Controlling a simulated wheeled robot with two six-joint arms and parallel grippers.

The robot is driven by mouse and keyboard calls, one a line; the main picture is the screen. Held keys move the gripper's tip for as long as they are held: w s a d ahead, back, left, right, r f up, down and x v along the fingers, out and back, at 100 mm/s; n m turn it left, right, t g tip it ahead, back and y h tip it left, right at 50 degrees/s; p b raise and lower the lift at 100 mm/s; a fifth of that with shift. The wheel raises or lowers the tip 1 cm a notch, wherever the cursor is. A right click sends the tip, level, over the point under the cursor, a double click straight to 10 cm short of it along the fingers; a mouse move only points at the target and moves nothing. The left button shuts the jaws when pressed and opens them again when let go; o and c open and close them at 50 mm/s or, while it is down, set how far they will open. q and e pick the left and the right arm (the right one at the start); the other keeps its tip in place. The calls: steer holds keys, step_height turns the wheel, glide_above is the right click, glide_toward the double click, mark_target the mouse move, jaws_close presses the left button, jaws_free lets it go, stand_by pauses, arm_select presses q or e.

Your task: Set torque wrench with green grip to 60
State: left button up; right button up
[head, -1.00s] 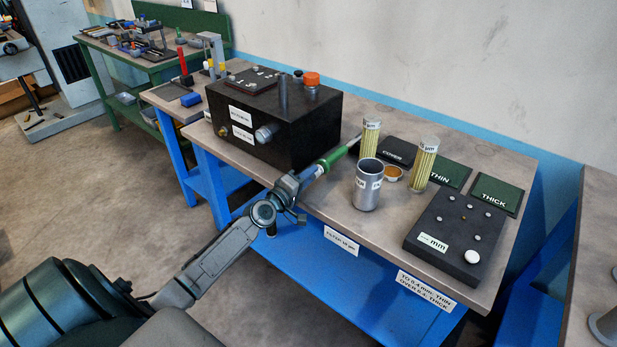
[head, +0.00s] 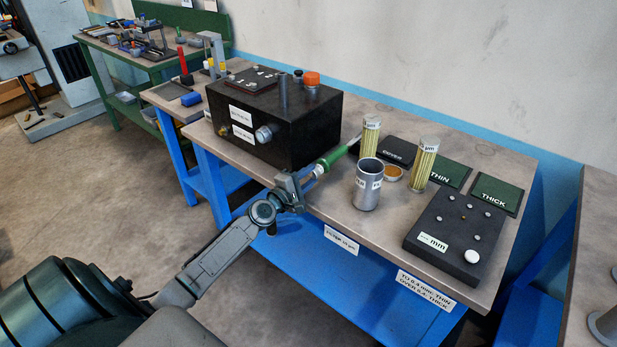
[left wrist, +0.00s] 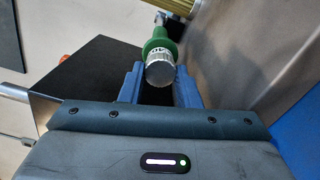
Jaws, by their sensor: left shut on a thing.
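The torque wrench with green grip (head: 335,157) lies on the bench in front of the black box, with its handle end toward the front edge. Its shaft runs back toward the glass tubes. My left gripper (head: 309,176) is shut on the silver knurled end of the handle. In the left wrist view that knurled end (left wrist: 160,68) sits between the two fingers of the gripper (left wrist: 158,88), below the green grip (left wrist: 159,44). Scale marks on it are too small to read. My right gripper is not in view.
A black box (head: 300,134) stands left of the wrench. A metal cup (head: 367,187), two glass tubes (head: 371,136) (head: 424,166), a black cover (head: 396,151) and a dark gauge block (head: 452,240) stand to the right. The bench's front strip (head: 330,205) is clear.

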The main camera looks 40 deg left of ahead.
arm_select(q)
steer(key=o, duration=0.9)
steer(key=shift+o, duration=0.4)
steer(key=shift+s, duration=0.1)
steer(key=shift+s+f, duration=0.1)
steer(key=shift+s, duration=0.1)
steer(key=s+a, duration=0.1)
steer(key=s, duration=0.9)
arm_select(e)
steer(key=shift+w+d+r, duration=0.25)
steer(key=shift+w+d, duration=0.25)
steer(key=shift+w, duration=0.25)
arm_select(q)
steer(key=shift+s, duration=0.1)
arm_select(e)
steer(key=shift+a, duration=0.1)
